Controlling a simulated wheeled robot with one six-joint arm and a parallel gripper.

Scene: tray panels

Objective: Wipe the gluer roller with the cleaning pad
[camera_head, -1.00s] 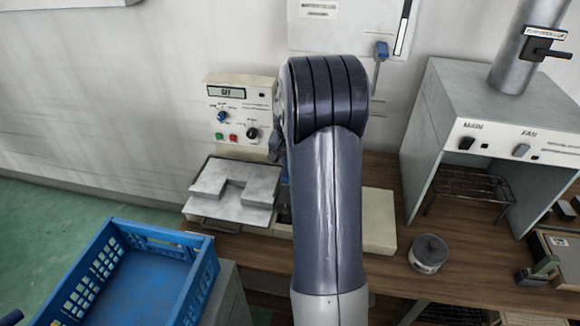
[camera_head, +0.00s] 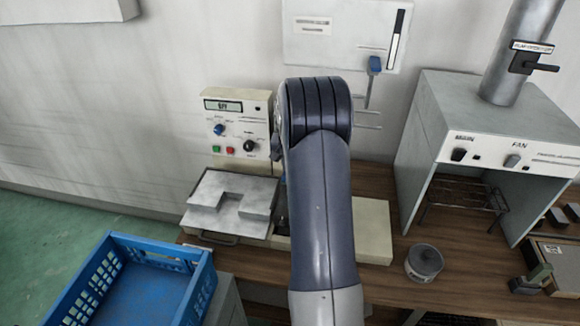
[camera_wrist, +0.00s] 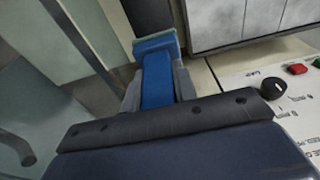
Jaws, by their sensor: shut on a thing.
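In the wrist view my gripper (camera_wrist: 157,85) is shut on the blue handle of the cleaning pad (camera_wrist: 156,45). The pad head is a wide blue block with a pale teal edge, beyond my fingertips. A dark form (camera_wrist: 150,14) lies just past the pad; I cannot tell whether it is the gluer roller or whether the pad touches it. In the head view the gluing machine (camera_head: 374,228) has a cream base, grey metal plates (camera_head: 205,190) and an upright control panel (camera_head: 237,125). My arm hides its middle, my gripper and the pad there.
A blue crate (camera_head: 190,296) stands at the front left. A grey hood (camera_head: 432,110) with a duct and wire rack is at the right. A round grey pot (camera_head: 424,262) sits on the wooden bench (camera_head: 385,290). A wall board (camera_head: 340,30) hangs behind.

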